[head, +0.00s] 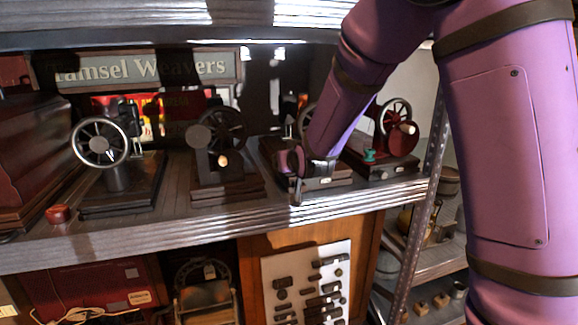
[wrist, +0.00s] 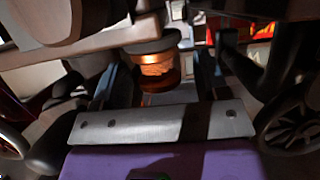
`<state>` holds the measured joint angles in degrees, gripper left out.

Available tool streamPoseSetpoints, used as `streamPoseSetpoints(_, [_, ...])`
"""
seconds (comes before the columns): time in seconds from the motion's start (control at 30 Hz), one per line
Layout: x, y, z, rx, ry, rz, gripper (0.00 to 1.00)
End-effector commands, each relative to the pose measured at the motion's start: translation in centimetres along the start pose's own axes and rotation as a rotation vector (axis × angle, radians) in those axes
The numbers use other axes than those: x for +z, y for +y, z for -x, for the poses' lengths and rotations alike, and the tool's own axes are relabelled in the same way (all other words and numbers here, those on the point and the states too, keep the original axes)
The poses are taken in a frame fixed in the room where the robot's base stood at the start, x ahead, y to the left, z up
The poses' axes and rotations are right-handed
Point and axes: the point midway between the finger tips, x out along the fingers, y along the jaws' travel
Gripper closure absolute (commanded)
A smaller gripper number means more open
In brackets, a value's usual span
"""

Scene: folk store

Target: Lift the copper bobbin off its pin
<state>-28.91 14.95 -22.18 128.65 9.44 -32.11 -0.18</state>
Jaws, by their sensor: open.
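The copper bobbin (wrist: 157,70) shows in the upper middle of the wrist view, a shiny orange-brown cylinder under a dark round cap. My gripper (wrist: 155,84) is open, with one finger to the left of the bobbin and one to the right. I see no clear contact between the fingers and the bobbin. The pin is not clearly visible. In the head view my gripper (head: 297,172) is down at the third machine from the left on the shelf, and my arm and gripper hide the bobbin there.
Machines with spoked handwheels (head: 99,143) stand along the grey shelf (head: 140,226), close on both sides of my gripper. A red machine (head: 398,130) is at the right, with a small teal piece (head: 369,155) near it. A small red object (head: 58,213) lies at the left.

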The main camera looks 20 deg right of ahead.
Motion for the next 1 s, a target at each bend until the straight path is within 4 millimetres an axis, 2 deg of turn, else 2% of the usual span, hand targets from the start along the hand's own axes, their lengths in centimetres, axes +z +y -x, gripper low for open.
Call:
streamPoseSetpoints(0.17, [0.0, 0.0, 0.0, 0.000, 0.000, 0.000, 0.32])
streamPoseSetpoints(0.4, [0.0, 0.0, 0.0, 0.000, 0.000, 0.000, 0.85])
streamPoseSetpoints(0.77, [-0.2, 0.0, 0.0, 0.000, 0.001, 0.000, 0.85])
streamPoseSetpoints(1.0, [-1.3, 0.3, -0.3, 0.000, 0.001, 0.000, 0.85])
